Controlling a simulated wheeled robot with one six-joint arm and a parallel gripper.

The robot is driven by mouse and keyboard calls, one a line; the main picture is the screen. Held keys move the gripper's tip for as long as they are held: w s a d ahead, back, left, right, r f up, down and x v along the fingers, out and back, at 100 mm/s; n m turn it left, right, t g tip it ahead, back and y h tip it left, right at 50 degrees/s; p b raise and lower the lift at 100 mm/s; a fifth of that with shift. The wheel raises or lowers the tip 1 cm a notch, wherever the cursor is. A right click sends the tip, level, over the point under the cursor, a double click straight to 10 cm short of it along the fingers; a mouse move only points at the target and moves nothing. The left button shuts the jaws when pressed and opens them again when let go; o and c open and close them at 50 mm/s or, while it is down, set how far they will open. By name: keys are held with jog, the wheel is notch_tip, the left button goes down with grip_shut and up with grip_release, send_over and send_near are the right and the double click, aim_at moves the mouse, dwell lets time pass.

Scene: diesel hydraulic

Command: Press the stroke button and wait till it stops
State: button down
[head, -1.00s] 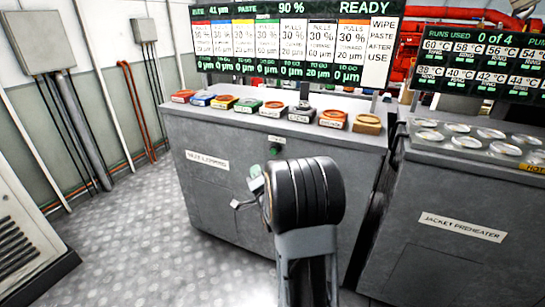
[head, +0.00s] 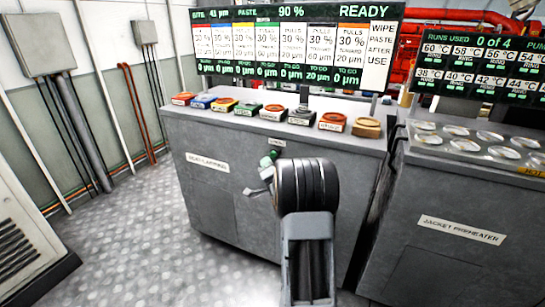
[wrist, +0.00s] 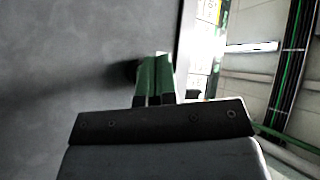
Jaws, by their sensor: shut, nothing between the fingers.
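The green stroke button (head: 274,153) sits on the front panel of the grey seat lapping bench (head: 225,205), under a small label too small to read. My gripper (head: 266,162) is at the button, its green fingertips overlapping it in the head view. I cannot tell whether they touch it. In the wrist view the two green fingers (wrist: 155,78) are shut together with nothing between them, close to the grey panel. The display (head: 290,45) above the bench reads READY and 90 %.
Several coloured pots (head: 249,108) stand along the bench top. The jacket preheater (head: 450,195) stands to the right with its own display (head: 480,65). A white cabinet (head: 20,220) is at far left. The floor (head: 140,235) between is clear.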

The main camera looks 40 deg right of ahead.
jog(key=shift+w+d, duration=0.3)
jog(key=shift+d, duration=0.2)
jog(key=shift+d, duration=0.1)
dwell(1.8)
jog(key=shift+w+d+b, duration=0.2)
jog(key=shift+d+b, duration=0.05)
jog(key=shift+b, duration=0.15)
jog(key=shift+w+d, duration=0.25)
jog(key=shift+d, duration=0.25)
dwell(0.7)
jog(key=shift+a, duration=0.1)
dwell(0.3)
jog(key=shift+s+a+b, duration=0.45)
jog(key=shift+a+b, duration=0.05)
jog(key=shift+a, duration=0.3)
jog(key=shift+s+a+b, duration=0.25)
jog(key=shift+s+a, duration=0.15)
jog(key=shift+a, duration=0.35)
jog(key=shift+s+a+b, duration=0.2)
jog(key=shift+s+a, duration=0.2)
jog(key=shift+a, duration=0.3)
jog(key=shift+s+a+b, duration=0.25)
jog(key=shift+s+a, duration=0.15)
jog(key=shift+a, duration=0.35)
